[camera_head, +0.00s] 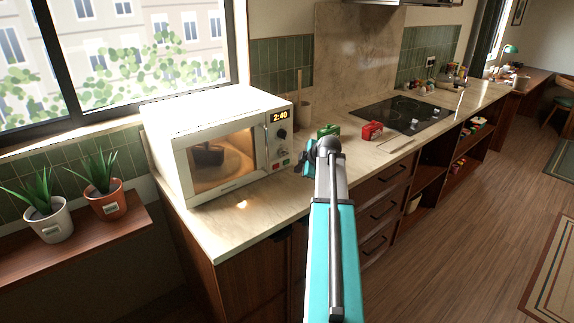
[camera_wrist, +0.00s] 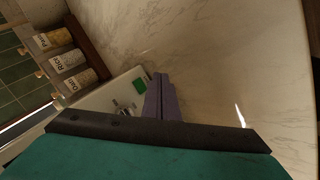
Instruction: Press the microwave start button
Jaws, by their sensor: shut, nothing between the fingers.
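The white microwave (camera_head: 225,105) stands on the counter, its door window lit and its display reading 2:40. Its control panel (camera_head: 280,140) has a dark knob and, low down, a small green button (camera_head: 286,163) beside a red one (camera_head: 277,166). My gripper (camera_head: 300,171) is just right of the panel, partly hidden by my arm. In the wrist view the shut, empty fingers (camera_wrist: 159,80) appear close beside the green button (camera_wrist: 139,84) on the white panel (camera_wrist: 115,98). Whether they touch it cannot be told.
Green (camera_head: 328,131) and red (camera_head: 372,131) containers stand behind my arm, before the black cooktop (camera_head: 400,116). Labelled jars (camera_wrist: 67,60) sit on a shelf in the wrist view. Potted plants (camera_head: 104,188) stand on a ledge at left. The counter before the microwave is clear.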

